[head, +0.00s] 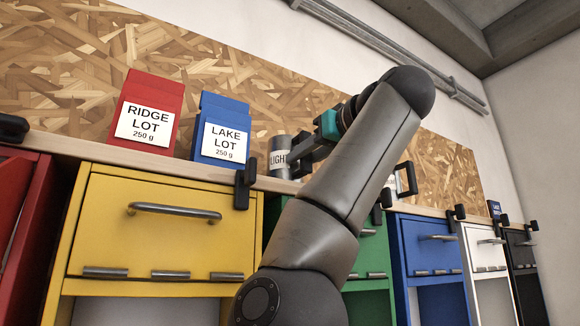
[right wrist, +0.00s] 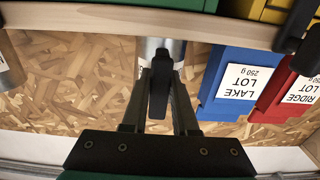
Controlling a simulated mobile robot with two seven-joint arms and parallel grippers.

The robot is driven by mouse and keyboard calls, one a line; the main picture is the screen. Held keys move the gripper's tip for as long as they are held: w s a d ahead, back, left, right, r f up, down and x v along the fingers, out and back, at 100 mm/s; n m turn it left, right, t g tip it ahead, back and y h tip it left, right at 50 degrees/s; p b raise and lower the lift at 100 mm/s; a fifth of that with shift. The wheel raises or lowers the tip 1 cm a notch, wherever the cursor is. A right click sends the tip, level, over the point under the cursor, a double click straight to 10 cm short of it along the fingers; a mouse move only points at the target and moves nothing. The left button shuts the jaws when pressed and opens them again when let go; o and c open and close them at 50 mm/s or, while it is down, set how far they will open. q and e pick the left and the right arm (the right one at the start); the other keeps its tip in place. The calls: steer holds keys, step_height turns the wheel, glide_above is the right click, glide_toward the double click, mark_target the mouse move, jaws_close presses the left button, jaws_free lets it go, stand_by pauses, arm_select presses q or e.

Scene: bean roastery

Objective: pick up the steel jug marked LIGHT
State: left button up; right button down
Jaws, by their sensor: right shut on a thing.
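The steel jug marked LIGHT (head: 279,160) stands upright on the wooden shelf, to the right of the blue bag. Its white label is partly covered by my right gripper (head: 305,155), which reaches it from the right. In the right wrist view the jug (right wrist: 150,47) shows upside down beyond the fingers. There my right gripper (right wrist: 159,100) is shut on the jug's dark handle. I cannot tell any gap between the jug's base and the shelf. My left gripper is not in view.
A red RIDGE LOT bag (head: 152,95) and a blue LAKE LOT bag (head: 224,130) stand left of the jug. Another vessel with a black handle (head: 407,178) is partly hidden behind my arm. Black clamps (head: 245,183) stick up at the shelf edge (head: 130,158), above coloured cabinets.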

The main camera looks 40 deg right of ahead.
steer(key=shift+r, duration=0.25)
stand_by(0.4)
steer(key=shift+r, duration=4.75)
steer(key=c, duration=1.3)
jaws_free()
jaws_close()
